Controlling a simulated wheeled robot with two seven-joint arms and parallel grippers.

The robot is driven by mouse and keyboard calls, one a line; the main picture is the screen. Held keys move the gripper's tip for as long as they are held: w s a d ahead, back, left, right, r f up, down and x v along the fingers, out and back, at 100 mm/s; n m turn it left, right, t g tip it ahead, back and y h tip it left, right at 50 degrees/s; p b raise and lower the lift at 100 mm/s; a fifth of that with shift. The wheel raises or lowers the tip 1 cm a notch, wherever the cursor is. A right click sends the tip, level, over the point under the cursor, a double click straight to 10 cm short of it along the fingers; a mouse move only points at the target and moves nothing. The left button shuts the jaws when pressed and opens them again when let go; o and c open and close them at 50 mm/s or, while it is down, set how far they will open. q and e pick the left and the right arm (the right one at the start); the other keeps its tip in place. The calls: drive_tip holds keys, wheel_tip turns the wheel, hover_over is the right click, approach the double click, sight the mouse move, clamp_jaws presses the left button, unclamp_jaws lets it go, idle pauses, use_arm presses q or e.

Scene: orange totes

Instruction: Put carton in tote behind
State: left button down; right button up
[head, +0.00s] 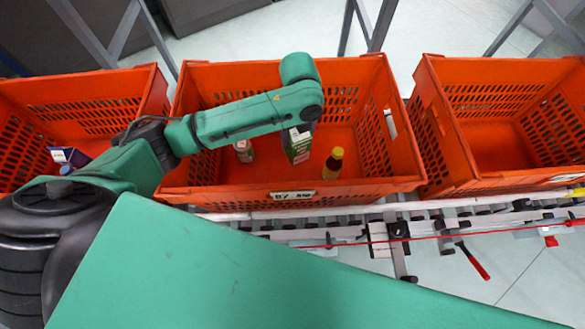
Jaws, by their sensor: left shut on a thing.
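A green and white carton (298,149) stands roughly upright inside the middle orange tote (400,172). My left arm comes in from the left and bends down over this tote. My left gripper (302,128) is at the carton's top and shut on it; the fingers are mostly hidden by my arm link. I cannot tell whether the carton touches the tote floor. My right gripper is out of view.
A yellow-capped bottle (332,164) is just right of the carton, and a small jar (243,151) is to its left. The left tote (95,90) holds a dark blue box (69,156). The right tote (495,145) looks empty. A roller rail (345,213) runs along the front.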

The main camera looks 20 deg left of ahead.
sight(297, 149)
use_arm(q)
wheel_tip(297, 149, down, 18)
drive_tip(key=b, duration=0.2)
drive_tip(key=shift+r+b, duration=0.2)
drive_tip(key=shift+b, duration=0.1)
drive_tip(key=shift+f, duration=0.15)
unclamp_jaws()
drive_tip(key=shift+s, duration=0.1)
wheel_tip(297, 149, up, 12)
drive_tip(key=shift+r+p, duration=0.2)
drive_tip(key=shift+p, duration=0.75)
